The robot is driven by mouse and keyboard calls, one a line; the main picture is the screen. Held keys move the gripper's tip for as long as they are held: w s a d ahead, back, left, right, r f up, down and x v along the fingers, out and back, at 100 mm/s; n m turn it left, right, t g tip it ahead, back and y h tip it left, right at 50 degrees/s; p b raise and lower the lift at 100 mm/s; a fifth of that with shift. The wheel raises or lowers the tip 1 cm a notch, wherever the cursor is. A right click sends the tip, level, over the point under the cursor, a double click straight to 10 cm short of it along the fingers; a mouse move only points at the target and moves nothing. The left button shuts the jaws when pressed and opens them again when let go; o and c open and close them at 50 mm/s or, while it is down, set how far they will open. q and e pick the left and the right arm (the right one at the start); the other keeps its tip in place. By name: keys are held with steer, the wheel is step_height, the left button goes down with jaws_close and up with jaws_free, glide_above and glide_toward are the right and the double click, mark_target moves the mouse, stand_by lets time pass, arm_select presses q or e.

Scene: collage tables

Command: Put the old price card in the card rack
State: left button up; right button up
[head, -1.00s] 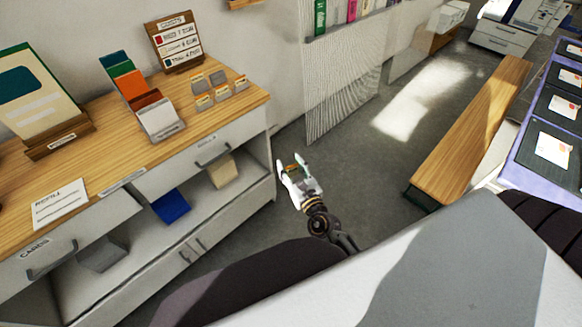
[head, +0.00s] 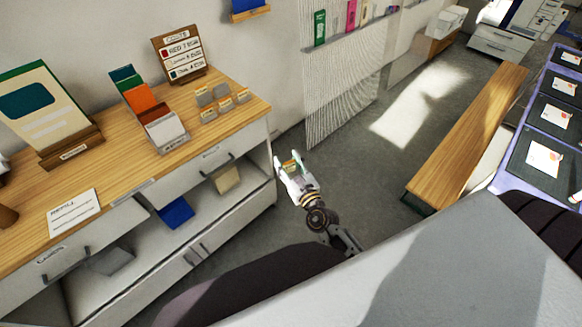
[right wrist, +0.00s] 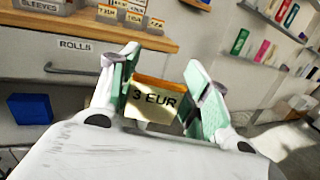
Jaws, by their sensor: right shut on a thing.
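My right gripper (head: 291,165) is shut on a small price card (right wrist: 152,104), held above the floor just right of the wooden-topped cabinet. The card has an orange top edge and reads "3 EUR" in the right wrist view. It sits between the two green-padded fingers (right wrist: 162,62). Several small cards with orange edges stand in rows, apparently in a low rack (head: 224,103), near the cabinet top's right end. They also show at the top of the right wrist view (right wrist: 134,14). I cannot clearly make out the rack's empty slots. My left gripper is not in view.
The cabinet top (head: 120,178) also bears a sleeve rack (head: 165,132), a menu-like board (head: 180,53), a large poster stand (head: 45,110) and a refill note (head: 74,214). Its open shelf holds a blue box (head: 176,212). A wooden bench (head: 465,140) stands right, with clear floor between.

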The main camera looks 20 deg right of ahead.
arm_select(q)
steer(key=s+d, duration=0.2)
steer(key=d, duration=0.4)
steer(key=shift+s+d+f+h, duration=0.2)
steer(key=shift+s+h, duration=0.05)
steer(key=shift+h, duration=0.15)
arm_select(e)
steer(key=w+r+n+y, duration=0.2)
steer(key=w+r+y, duration=0.1)
steer(key=w+r, duration=0.5)
steer(key=w+r+n+y, duration=0.1)
steer(key=w+r+y, duration=0.1)
steer(key=w+r, duration=0.6)
steer(key=w, duration=0.5)
steer(key=shift+w+r+n+y, duration=0.35)
steer(key=shift+w+n+y, duration=0.05)
